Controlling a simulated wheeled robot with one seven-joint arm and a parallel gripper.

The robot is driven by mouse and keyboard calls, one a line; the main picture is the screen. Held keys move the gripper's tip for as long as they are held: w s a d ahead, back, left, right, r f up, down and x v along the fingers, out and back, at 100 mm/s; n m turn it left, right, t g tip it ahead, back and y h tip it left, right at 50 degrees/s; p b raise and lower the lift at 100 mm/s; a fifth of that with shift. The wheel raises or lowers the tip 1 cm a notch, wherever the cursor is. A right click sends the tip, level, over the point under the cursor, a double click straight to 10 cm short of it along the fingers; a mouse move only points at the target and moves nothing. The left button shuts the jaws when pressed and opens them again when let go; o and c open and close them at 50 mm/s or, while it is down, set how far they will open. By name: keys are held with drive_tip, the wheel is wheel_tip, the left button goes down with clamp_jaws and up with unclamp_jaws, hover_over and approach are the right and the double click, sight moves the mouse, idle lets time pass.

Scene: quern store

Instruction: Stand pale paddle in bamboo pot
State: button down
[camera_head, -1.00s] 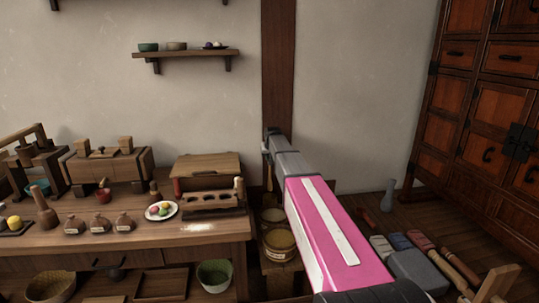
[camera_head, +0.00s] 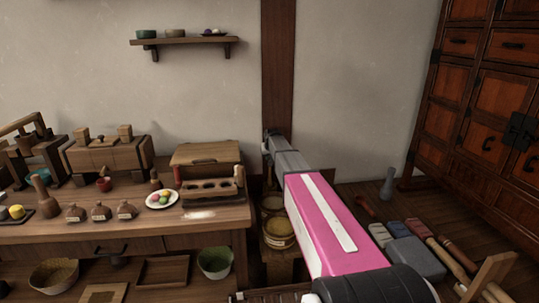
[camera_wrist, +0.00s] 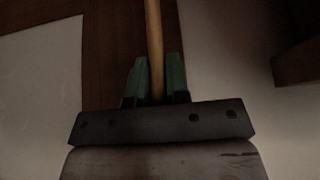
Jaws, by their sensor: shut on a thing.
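In the wrist view my gripper (camera_wrist: 156,78) has two green fingers closed on the slim light-wood shaft of the pale paddle (camera_wrist: 154,35). The shaft runs up out of the top of the wrist view, so its far end is hidden. I cannot pick out the bamboo pot with certainty in either view.
A wooden table (camera_head: 120,229) at left holds bottles, a plate (camera_head: 162,200) and a lidded box. Round tubs (camera_head: 279,228) stand in a gap right of it. A grey block (camera_head: 415,258) and rolled tools lie on the floor at right, before a tall cabinet (camera_head: 490,110).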

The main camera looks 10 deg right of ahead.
drive_tip(key=shift+f, duration=1.45)
drive_tip(key=c, duration=1)
unclamp_jaws()
drive_tip(key=v, duration=1)
drive_tip(key=shift+s+r, duration=0.25)
drive_tip(key=shift+r, duration=0.05)
drive_tip(key=s+f+g, duration=0.2)
drive_tip(key=s+f, duration=0.4)
drive_tip(key=s, duration=0.7)
drive_tip(key=s+f+g, duration=0.2)
drive_tip(key=s+f, duration=0.3)
drive_tip(key=s, duration=0.8)
drive_tip(key=s+f+g, duration=0.2)
drive_tip(key=s+f, duration=0.4)
drive_tip(key=s, duration=0.7)
drive_tip(key=shift+s+a+f, duration=0.1)
drive_tip(key=shift+s+f, duration=0.2)
drive_tip(key=shift+s, duration=0.1)
